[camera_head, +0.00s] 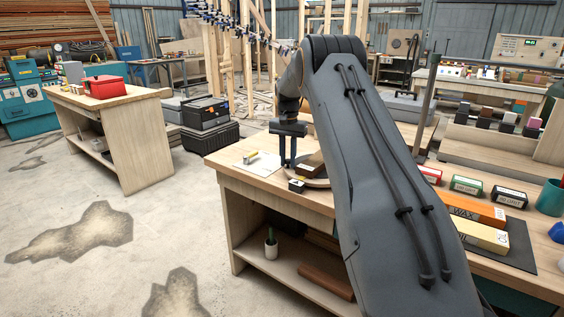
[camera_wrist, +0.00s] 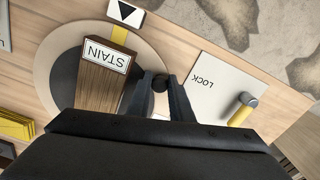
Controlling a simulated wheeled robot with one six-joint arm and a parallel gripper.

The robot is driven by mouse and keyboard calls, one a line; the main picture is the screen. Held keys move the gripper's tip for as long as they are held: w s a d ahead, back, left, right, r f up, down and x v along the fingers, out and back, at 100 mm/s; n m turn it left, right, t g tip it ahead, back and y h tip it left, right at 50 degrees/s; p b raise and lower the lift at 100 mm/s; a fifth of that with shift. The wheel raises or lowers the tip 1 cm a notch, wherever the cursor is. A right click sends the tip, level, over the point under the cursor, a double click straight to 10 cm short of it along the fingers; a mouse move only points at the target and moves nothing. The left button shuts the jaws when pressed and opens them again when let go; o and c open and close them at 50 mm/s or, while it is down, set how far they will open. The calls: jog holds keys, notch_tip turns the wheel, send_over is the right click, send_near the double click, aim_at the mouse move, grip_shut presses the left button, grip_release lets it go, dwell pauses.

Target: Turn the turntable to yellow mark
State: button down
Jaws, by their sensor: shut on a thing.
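The turntable (camera_wrist: 52,48) is a pale wooden disc with a dark centre; in the head view its rim (camera_head: 318,184) shows partly behind my arm. A yellow stripe (camera_wrist: 119,38) crosses its pale ring. It lies roughly in line with a black triangle on a white-topped pointer block (camera_wrist: 126,12) just outside the rim. A brown block labelled STAIN (camera_wrist: 104,80) stands on the turntable. My gripper (camera_wrist: 161,86) is shut on a small dark knob (camera_wrist: 160,83) beside the block, near the rim. In the head view my gripper (camera_head: 288,163) points down over the turntable.
A white LOCK card (camera_wrist: 205,88) with a yellow-and-grey peg (camera_wrist: 243,109) lies right of the turntable. Yellow pieces (camera_wrist: 16,125) lie at left in the wrist view. Small labelled boxes (camera_head: 467,185) stand on the bench's right side. The bench edge is close by.

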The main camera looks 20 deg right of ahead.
dwell(0.4)
jog(key=c, duration=1.6)
grip_release()
jog(key=shift+r, duration=0.1)
notch_tip(320, 180, up, 7)
jog(key=shift+r+b, duration=0.1)
jog(key=shift+b, duration=0.45)
jog(key=shift+r, duration=0.25)
